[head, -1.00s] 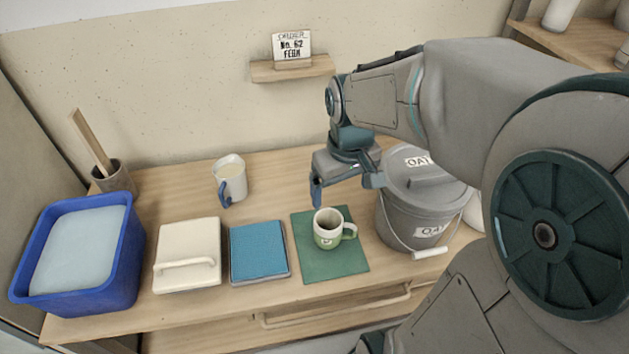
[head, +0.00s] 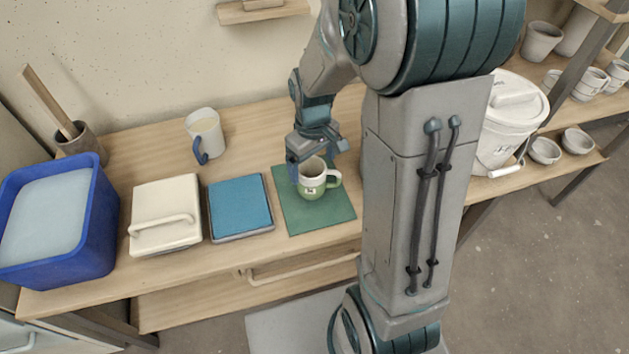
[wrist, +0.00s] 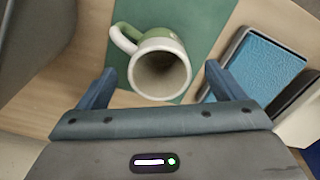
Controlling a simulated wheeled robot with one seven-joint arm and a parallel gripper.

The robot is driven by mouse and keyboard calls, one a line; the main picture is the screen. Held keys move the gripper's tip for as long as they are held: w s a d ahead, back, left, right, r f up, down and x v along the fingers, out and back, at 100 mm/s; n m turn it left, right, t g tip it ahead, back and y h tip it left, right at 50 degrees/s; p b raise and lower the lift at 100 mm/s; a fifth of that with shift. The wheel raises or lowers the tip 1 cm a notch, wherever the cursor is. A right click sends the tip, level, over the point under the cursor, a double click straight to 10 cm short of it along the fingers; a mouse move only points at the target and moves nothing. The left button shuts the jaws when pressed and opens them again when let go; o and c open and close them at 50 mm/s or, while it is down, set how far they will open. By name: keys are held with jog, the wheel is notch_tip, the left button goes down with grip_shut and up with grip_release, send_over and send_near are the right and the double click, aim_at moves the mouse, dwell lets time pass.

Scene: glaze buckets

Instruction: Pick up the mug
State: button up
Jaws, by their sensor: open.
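The mug (head: 312,181) is white above and green below. It stands upright on a green mat (head: 325,214) on the wooden table, its handle to the right in the head view. In the wrist view the mug (wrist: 160,72) shows its open mouth, with the handle at upper left. My gripper (head: 315,158) is just behind and above the mug in the head view. In the wrist view its fingers (wrist: 162,88) are spread apart on either side of the mug's mouth, with nothing held. I cannot tell whether a finger touches the mug.
Left of the mat are a blue pad (head: 240,206), a cream lidded box (head: 166,214) and a blue tub (head: 85,225). A white pitcher (head: 206,134) with a blue handle stands behind. A white bucket (head: 500,130) stands at right, beyond my arm.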

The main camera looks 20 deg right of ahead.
aim_at(312, 174)
jog(key=f, duration=0.5)
jog(key=shift+w+b, duration=0.2)
jog(key=shift+b, duration=0.2)
jog(key=c, duration=1.2)
jog(key=shift+c, duration=0.3)
jog(key=shift+r, duration=0.15)
